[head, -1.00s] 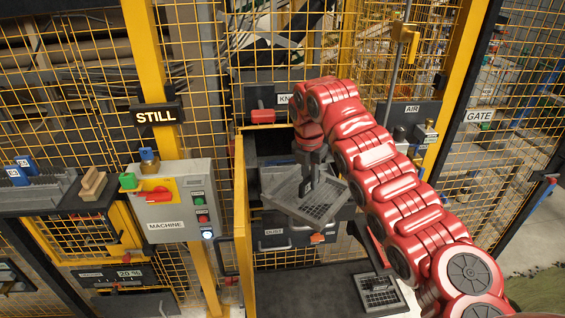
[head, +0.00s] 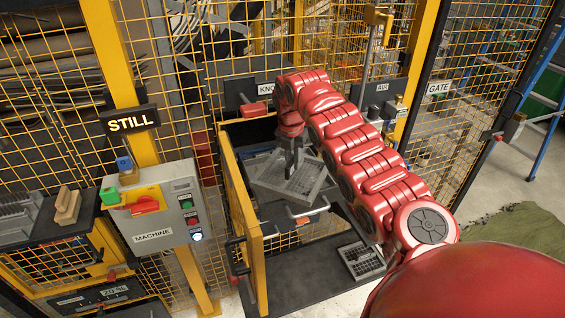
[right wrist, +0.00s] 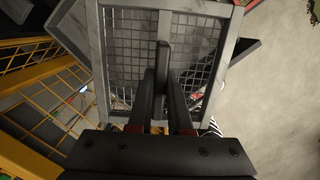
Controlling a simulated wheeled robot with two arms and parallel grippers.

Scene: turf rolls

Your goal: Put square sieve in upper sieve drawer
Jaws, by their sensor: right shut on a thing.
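The square sieve (head: 306,184) is a grey frame with wire mesh. It is in my right gripper (head: 291,168), whose narrow fingers are shut on it. In the head view it lies tilted across the mouth of a dark grey drawer unit with a pale bar handle (head: 307,213). Whether it touches the drawer I cannot tell. In the right wrist view the sieve's mesh (right wrist: 130,45) and frame fill the space beyond the fingers. The drawer labels are hidden, so which drawer is upper is unclear. My left gripper is not in view.
A yellow-framed mesh door (head: 243,220) stands open left of the drawers. A second gridded piece (head: 361,260) lies on the dark platform below. The machine control box (head: 152,212) is at left. Yellow mesh fencing surrounds the cell; open floor lies at right.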

